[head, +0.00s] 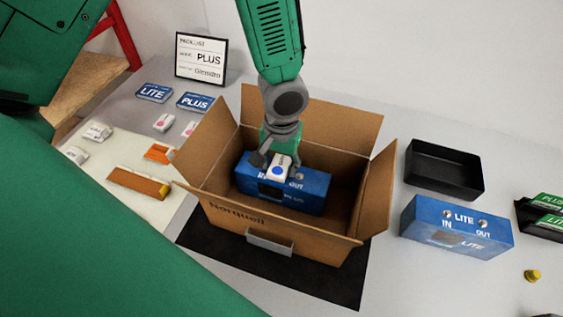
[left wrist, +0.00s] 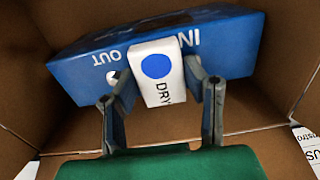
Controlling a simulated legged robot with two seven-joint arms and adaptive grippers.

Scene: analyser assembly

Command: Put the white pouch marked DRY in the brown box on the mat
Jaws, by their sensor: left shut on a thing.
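The white pouch (head: 279,166) with a blue dot is inside the brown box, in front of the blue PLUS unit. In the left wrist view the pouch (left wrist: 157,75) reads DRY, and my left gripper (left wrist: 160,92) is shut on its two sides. My left gripper (head: 277,158) reaches down into the open brown box (head: 240,222), which stands on the black mat (head: 330,285). The pouch appears against or just above the blue unit (head: 310,190); I cannot tell whether they touch. My right gripper is not in view.
The box flaps stand open around my arm. To the left are white pouches (head: 97,131), cards (head: 154,92) and an orange-brown bar (head: 137,183).

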